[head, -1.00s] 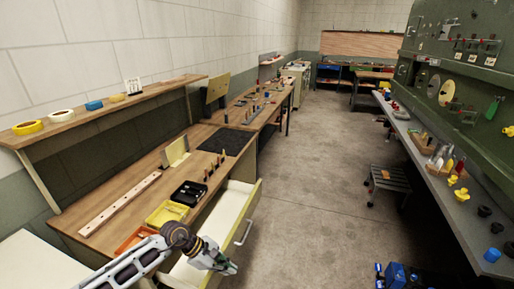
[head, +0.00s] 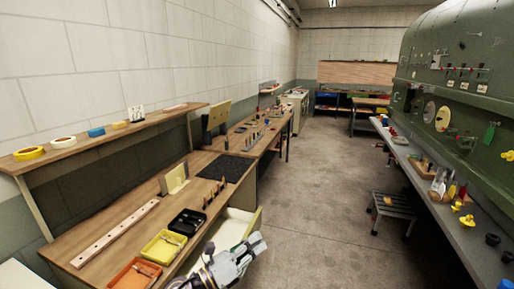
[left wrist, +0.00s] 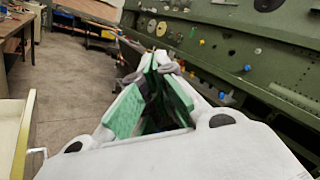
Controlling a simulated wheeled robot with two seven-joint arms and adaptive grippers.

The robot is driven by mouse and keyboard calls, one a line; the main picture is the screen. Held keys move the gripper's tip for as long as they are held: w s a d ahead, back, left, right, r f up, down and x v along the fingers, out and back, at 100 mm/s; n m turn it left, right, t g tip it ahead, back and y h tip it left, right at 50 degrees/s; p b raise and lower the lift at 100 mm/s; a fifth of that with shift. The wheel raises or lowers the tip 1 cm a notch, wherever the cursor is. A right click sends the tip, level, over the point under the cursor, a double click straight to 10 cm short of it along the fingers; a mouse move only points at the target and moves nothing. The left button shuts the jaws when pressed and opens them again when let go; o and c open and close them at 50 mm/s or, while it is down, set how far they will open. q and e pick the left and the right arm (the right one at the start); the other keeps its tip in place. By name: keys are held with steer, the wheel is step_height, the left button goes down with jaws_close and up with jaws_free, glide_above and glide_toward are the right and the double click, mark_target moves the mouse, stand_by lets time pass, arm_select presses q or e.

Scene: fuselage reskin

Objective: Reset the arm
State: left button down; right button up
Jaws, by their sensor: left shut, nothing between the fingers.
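My left gripper (head: 256,243) is low in the middle of the head view, in front of the open pale drawer (head: 257,218) of the workbench. In the left wrist view its green-padded fingers (left wrist: 157,62) come together at the tips with nothing between them. The arm and gripper hide the lower part of the drawer. My right gripper is not in view.
The wooden workbench (head: 97,245) holds a yellow tray (head: 164,245), a black tray (head: 187,222) and an orange tray (head: 135,273). A step stool (head: 393,206) stands by the green fuselage (head: 470,105). The grey floor between is clear.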

arm_select(q)
steer(key=w+a+f+n+t+y, duration=0.1)
steer(key=a+f+n+t+y, duration=0.15)
steer(key=a+n+y, duration=0.85)
steer(key=a+f+n+t+y, duration=0.1)
steer(key=a+f+n+y, duration=0.55)
steer(key=n, duration=0.95)
steer(key=s+a+f+n+g+h, duration=0.15)
steer(key=s+f+n+g, duration=0.4)
steer(key=s, duration=0.55)
steer(key=s+a+f+n+g, duration=0.3)
steer(key=s+f+n+g, duration=0.25)
steer(key=s, duration=0.55)
step_height(320, 180, down, 34)
steer(key=s+m+g, duration=0.1)
steer(key=s+g, duration=0.1)
steer(key=s, duration=0.1)
steer(key=s+a+f, duration=0.2)
steer(key=s+f, duration=0.8)
steer(key=s, duration=0.1)
steer(key=s+a+f+g, duration=0.1)
steer(key=s+a+f, duration=0.1)
steer(key=s+f, duration=0.7)
steer(key=shift+s+f, duration=0.35)
steer(key=shift+s, duration=0.55)
